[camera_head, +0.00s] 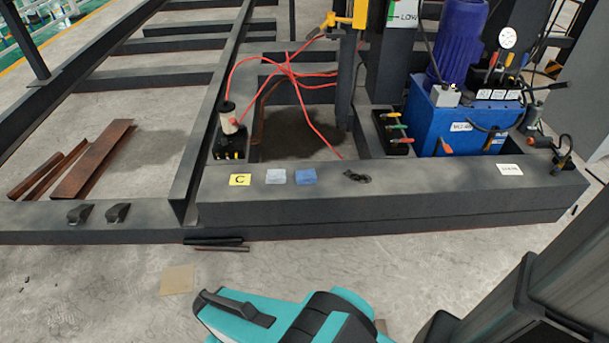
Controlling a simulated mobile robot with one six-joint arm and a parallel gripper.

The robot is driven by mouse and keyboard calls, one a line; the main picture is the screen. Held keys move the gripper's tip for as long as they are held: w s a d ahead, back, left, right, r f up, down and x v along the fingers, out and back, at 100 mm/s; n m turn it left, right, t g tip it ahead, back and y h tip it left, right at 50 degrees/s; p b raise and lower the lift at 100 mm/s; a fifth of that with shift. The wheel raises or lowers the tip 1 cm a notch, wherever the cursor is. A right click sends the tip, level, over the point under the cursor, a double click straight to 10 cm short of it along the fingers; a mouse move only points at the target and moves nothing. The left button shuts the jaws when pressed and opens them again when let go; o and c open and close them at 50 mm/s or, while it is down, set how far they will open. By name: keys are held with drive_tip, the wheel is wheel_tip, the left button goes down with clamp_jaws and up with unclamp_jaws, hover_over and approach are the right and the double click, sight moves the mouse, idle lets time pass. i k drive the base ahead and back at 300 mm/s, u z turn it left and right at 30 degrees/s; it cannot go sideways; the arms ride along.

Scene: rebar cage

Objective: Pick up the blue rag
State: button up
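The blue rag (306,177) is a small, flat, folded square on top of the dark steel beam (420,200), near the middle of the view. A paler grey-blue cloth-like square (276,176) lies just to its left, with a narrow gap between them. Teal and black parts of my arm show at the bottom middle, in front of the beam and well apart from the rag. I cannot make out my gripper's fingers in this view. Nothing covers the rag.
A yellow card marked C (240,180) lies left of the cloths, and a small black object (357,177) right of them. Red hoses (300,85) hang behind. A blue hydraulic unit (455,125) stands at right. A tan square (177,280) lies on open floor.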

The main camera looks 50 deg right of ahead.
sight(307, 176)
drive_tip(key=u, duration=0.05)
drive_tip(key=i, duration=1)
drive_tip(key=z, duration=0.05)
